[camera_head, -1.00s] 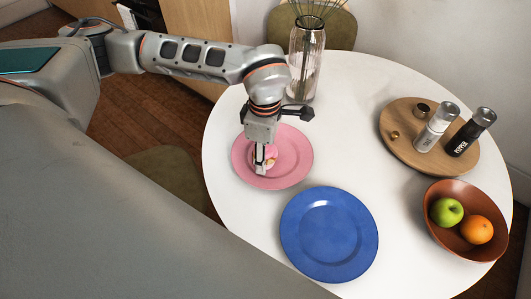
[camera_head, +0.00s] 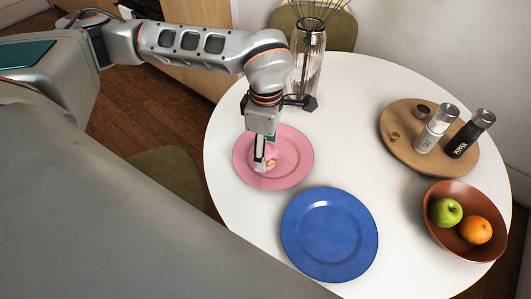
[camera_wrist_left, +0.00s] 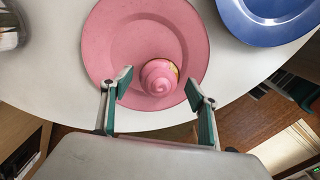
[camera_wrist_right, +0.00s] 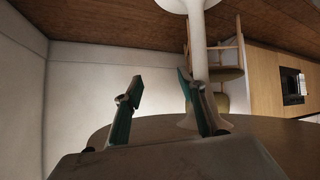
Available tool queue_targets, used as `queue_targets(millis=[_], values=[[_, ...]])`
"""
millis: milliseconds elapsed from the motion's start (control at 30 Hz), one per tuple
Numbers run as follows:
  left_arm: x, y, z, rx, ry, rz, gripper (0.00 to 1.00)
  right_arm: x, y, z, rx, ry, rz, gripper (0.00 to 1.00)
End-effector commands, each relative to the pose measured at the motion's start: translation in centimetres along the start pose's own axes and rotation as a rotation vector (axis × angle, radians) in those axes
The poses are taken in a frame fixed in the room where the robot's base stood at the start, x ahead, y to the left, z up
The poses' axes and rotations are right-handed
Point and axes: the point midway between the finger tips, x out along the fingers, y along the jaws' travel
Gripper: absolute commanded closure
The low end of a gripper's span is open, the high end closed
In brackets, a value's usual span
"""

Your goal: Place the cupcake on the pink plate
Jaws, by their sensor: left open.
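The cupcake (camera_head: 271,162) with pink swirled frosting sits on the pink plate (camera_head: 299,153), partly hidden by my left gripper in the head view. In the left wrist view the cupcake (camera_wrist_left: 160,77) rests on the lower part of the pink plate (camera_wrist_left: 110,40), inside its rim. My left gripper (camera_head: 262,164) is over the plate, pointing down. In its wrist view the left gripper (camera_wrist_left: 158,79) is open, with a finger on each side of the cupcake and a gap to both. My right gripper (camera_wrist_right: 160,79) is open and empty, away from the plates.
A blue plate (camera_head: 329,234) lies just in front of the pink plate. A glass vase (camera_head: 307,65) stands behind, close to my left arm. A round wooden board (camera_head: 402,150) with shakers and a brown bowl (camera_head: 468,249) with fruit are at the right. The table middle is clear.

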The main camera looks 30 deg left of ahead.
Motion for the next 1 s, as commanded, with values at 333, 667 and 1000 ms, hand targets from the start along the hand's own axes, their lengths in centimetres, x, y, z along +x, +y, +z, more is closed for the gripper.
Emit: queue_targets(millis=[333, 667, 1000], values=[[-7.1, 0.1, 0.0, 0.000, -0.001, 0.005, 0.40, -0.3, -0.1, -1.1, 0.007, 0.013, -0.004, 0.60], [-9.1, 0.0, 0.0, 0.001, 0.000, 0.000, 0.40, -0.7, -0.4, -0.5, 0.012, 0.001, -0.009, 0.60], [-9.1, 0.0, 0.0, 0.000, 0.000, 0.000, 0.40, -0.7, -0.5, -0.3, 0.012, -0.003, -0.009, 0.60]])
